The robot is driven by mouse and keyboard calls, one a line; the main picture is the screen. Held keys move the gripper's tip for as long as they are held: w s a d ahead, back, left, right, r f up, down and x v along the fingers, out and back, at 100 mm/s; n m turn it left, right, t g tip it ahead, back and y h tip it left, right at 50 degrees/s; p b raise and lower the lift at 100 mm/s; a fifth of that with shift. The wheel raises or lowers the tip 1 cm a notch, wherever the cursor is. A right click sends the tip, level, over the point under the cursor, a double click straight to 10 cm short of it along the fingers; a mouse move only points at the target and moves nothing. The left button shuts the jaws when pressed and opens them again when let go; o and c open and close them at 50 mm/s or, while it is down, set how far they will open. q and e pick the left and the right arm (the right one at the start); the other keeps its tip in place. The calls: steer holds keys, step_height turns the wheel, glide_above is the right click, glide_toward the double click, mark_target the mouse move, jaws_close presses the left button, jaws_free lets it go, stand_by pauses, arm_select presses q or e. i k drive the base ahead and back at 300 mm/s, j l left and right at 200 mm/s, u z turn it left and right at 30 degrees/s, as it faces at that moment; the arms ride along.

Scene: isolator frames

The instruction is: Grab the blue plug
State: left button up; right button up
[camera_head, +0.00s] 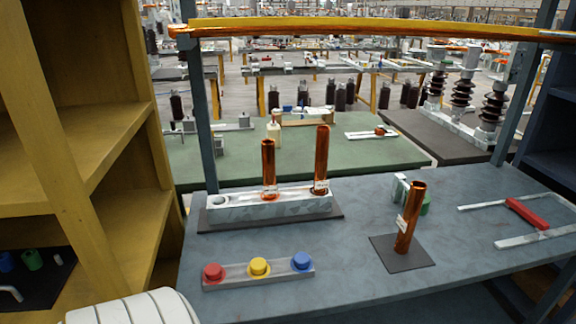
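A blue plug (302,261) sits at the right end of a low grey holder strip (238,278) near the front of the grey-blue table. A yellow plug (259,267) is in the middle of the same strip and a red plug (213,272) is at its left end. The blue plug is fully in sight, with nothing touching it from above. Neither of my grippers is in view.
Behind the strip, a pale block (285,207) on a dark mat holds two upright copper tubes. A tilted copper tube (408,220) stands on a dark square mat (385,250) at the right. A red-handled tool (526,213) lies far right. Yellow shelving (150,140) borders the left.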

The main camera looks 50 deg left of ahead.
mark_target(301, 260)
steer(key=u, duration=1.5)
